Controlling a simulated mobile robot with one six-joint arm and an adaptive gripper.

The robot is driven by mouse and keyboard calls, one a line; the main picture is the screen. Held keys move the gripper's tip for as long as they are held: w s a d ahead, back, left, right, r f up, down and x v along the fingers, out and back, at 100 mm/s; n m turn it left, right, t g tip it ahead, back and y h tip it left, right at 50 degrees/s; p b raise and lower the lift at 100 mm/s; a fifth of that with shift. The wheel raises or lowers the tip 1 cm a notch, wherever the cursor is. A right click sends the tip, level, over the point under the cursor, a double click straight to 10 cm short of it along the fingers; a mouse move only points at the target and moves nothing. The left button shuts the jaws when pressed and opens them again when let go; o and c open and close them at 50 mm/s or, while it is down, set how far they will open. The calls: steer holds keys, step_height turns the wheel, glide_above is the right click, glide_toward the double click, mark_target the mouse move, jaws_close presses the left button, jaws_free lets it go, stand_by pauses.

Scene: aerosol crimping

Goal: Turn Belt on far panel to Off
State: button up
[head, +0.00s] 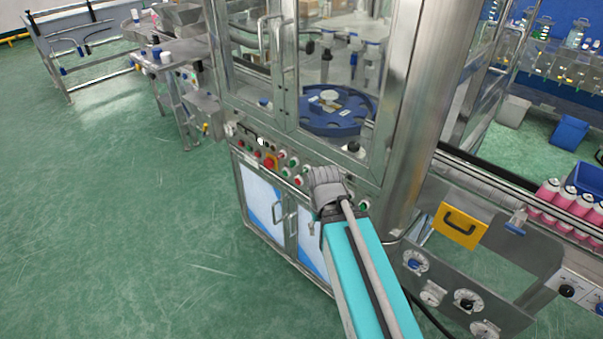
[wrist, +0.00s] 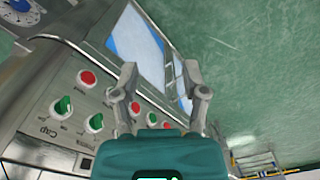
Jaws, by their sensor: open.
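The control panel (head: 248,150) on the steel machine cabinet carries red buttons, green knobs and a larger red switch on yellow (head: 270,162). In the wrist view, green knobs (wrist: 95,123) and a red button (wrist: 87,78) show on a tilted panel face (wrist: 50,95). A label there reads "Cap"; I cannot make out a "Belt" label or tell which knob it is. My gripper (wrist: 163,80) is open and empty, its fingers in front of the panel's edge and apart from the knobs at left. In the head view my arm hides the gripper's fingertips.
Cabinet doors with handles (head: 278,212) are below the panel. A glazed enclosure with a blue round turntable (head: 338,110) is above. At right are a conveyor with pink cans (head: 548,190), a yellow handled plate (head: 460,224) and a lower dial panel (head: 440,278).

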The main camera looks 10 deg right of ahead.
steer(key=shift+o, duration=1.2)
steer(key=n+t+h+b, duration=0.1)
steer(key=t+h+b, duration=1.2)
steer(key=b, duration=1)
glide_toward(302, 173)
steer(key=a, duration=0.1)
steer(key=a+g+h, duration=0.1)
steer(key=a+g, duration=0.1)
steer(key=a, duration=0.1)
steer(key=shift+s+r+h, duration=0.25)
steer(key=shift+s+h, duration=0.05)
steer(key=shift+s, duration=0.1)
steer(key=x, duration=1.3)
steer(key=shift+w+d+f, duration=0.1)
steer(key=shift+d+f, duration=0.1)
steer(key=shift+d, duration=0.2)
